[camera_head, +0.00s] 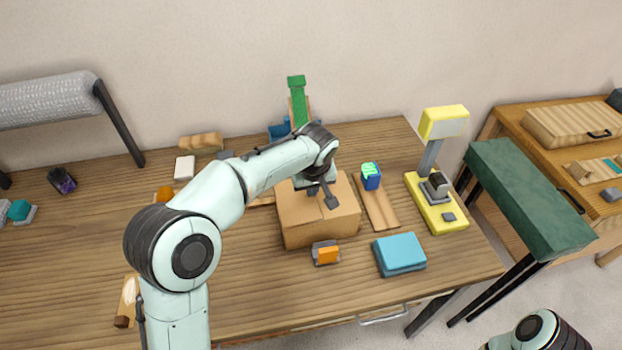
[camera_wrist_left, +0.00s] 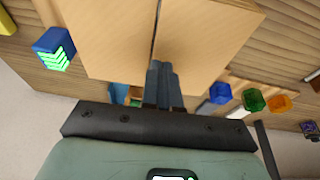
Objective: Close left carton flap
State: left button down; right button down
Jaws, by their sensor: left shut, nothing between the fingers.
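The brown cardboard carton (camera_head: 312,232) stands on the wooden table, partly hidden by my left arm. In the left wrist view, its top (camera_wrist_left: 110,35) shows two flat panels with a narrow dark seam between them. My left gripper (camera_head: 331,201) is over the carton top, shut and empty. In the left wrist view its closed fingertips (camera_wrist_left: 158,66) lie at the seam; I cannot tell whether they touch the cardboard. My right gripper is out of view.
A blue-green block (camera_head: 370,176) and a wooden board (camera_head: 378,206) are right of the carton. An orange-grey object (camera_head: 326,253) and a teal box (camera_head: 399,254) lie in front. A yellow lamp-like device (camera_head: 437,205) stands further right. The table's front left is mostly clear.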

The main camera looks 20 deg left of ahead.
pick_arm(q)
jog(key=shift+f, duration=0.3)
jog(key=shift+d+f+b, duration=0.25)
jog(key=shift+f+b, duration=0.25)
jog(key=shift+f, duration=0.55)
jog(key=shift+r, duration=0.1)
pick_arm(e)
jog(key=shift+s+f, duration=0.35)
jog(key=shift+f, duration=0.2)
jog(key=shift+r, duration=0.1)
